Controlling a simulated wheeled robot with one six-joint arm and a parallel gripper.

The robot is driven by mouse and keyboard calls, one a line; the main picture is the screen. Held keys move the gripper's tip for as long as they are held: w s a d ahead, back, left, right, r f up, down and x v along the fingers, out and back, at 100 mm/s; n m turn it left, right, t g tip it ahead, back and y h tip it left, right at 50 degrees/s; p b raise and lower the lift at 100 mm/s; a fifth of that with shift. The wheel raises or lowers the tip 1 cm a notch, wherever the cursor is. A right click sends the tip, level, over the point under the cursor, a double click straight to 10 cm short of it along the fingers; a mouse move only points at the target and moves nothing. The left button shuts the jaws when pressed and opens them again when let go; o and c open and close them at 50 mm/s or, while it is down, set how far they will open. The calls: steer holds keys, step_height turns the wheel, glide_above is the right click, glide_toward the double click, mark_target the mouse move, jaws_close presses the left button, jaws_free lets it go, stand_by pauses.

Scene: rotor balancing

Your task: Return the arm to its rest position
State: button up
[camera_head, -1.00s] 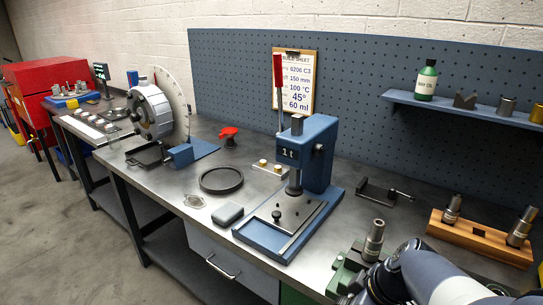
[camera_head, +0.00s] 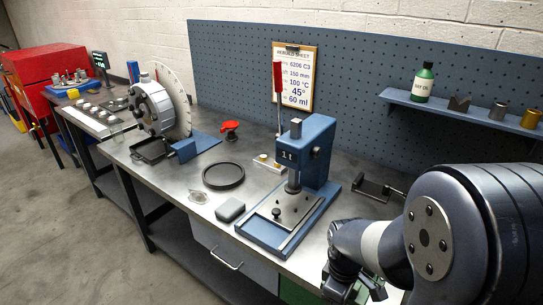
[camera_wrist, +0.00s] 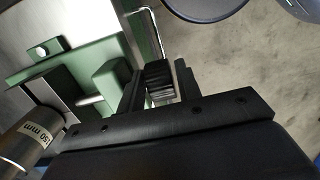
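My arm fills the lower right of the head view, folded over the right end of the bench. My gripper (camera_head: 340,287) hangs at the bottom, partly cut off by the frame. In the wrist view my gripper (camera_wrist: 160,68) shows two dark fingers standing apart. A dark ribbed piece shows between them; I see no clear grip on it. A green vise (camera_wrist: 100,82) lies beyond and left of the fingers. A metal cylinder marked "50 mm" (camera_wrist: 32,140) is at the lower left of that view, beside the gripper.
A blue press (camera_head: 315,155) stands on the steel bench (camera_head: 270,128) left of my arm. A shelf (camera_head: 455,112) with a bottle is on the pegboard. Open floor (camera_head: 60,220) lies left of the bench.

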steer(key=shift+w+a+g+h+p, duration=0.1)
steer(key=shift+a+g+h+p, duration=0.05)
steer(key=shift+g+h, duration=0.45)
steer(key=shift+w+a+g+h+p, duration=0.15)
steer(key=shift+g+h, duration=0.25)
steer(key=shift+h, duration=0.4)
steer(key=shift+s+d, duration=0.1)
steer(key=shift+s, duration=0.05)
